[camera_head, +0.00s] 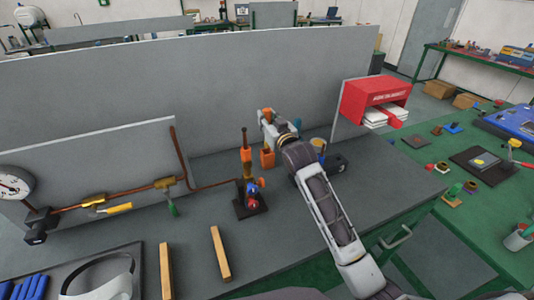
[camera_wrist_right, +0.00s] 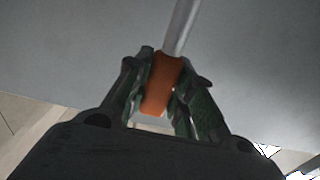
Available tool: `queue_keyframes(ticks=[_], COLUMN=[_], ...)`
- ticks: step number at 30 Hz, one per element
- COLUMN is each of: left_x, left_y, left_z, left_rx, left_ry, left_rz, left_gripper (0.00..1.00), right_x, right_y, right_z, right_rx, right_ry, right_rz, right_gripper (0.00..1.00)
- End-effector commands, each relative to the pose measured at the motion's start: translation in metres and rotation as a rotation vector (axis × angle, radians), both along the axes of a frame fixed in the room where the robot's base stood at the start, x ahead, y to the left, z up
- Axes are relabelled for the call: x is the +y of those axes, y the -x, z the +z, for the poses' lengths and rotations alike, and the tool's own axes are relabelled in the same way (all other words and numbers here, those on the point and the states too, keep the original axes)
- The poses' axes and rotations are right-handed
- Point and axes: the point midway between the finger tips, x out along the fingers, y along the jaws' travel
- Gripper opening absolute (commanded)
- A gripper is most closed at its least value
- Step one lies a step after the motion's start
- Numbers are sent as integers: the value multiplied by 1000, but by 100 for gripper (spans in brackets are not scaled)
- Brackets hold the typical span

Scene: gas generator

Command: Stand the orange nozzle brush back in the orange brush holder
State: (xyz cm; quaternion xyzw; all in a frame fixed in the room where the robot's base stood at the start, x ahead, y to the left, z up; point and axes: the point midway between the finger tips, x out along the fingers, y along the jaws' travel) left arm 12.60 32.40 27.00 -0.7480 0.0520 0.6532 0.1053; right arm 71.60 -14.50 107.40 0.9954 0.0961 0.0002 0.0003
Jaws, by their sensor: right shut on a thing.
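My right gripper (camera_head: 269,121) is shut on the orange nozzle brush (camera_head: 267,114), near the back panel. In the right wrist view the fingers (camera_wrist_right: 160,98) close on both sides of its orange part (camera_wrist_right: 161,85), and a grey shaft (camera_wrist_right: 181,28) runs out away from the gripper. An orange block, apparently the brush holder (camera_head: 267,159), stands on the bench below the gripper, with a gap between them. The far end of the brush is hard to make out. My left gripper is not in view.
An upright fixture with orange parts (camera_head: 246,155) stands just left of the holder, with red and blue knobs at its base. A copper pipe (camera_head: 180,158) runs left of it. A yellow-topped dark object (camera_head: 319,146) stands to the right. A red dispenser (camera_head: 376,98) is farther right.

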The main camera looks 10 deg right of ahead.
Motion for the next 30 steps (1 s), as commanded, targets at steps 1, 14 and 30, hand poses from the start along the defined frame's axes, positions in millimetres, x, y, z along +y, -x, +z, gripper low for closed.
queue_keyframes(ticks=[1, 14, 30], left_x=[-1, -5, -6], left_y=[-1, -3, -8], left_z=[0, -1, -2], left_rx=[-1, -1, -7], left_ry=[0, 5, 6], left_rz=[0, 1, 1], left_gripper=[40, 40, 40], right_x=[0, 0, 0], right_y=[0, 1, 0], right_z=[-7, -43, -66], right_rx=[3, 0, 4], right_ry=[1, -1, 0], right_rz=[0, 1, 0], right_gripper=[0, 0, 0])
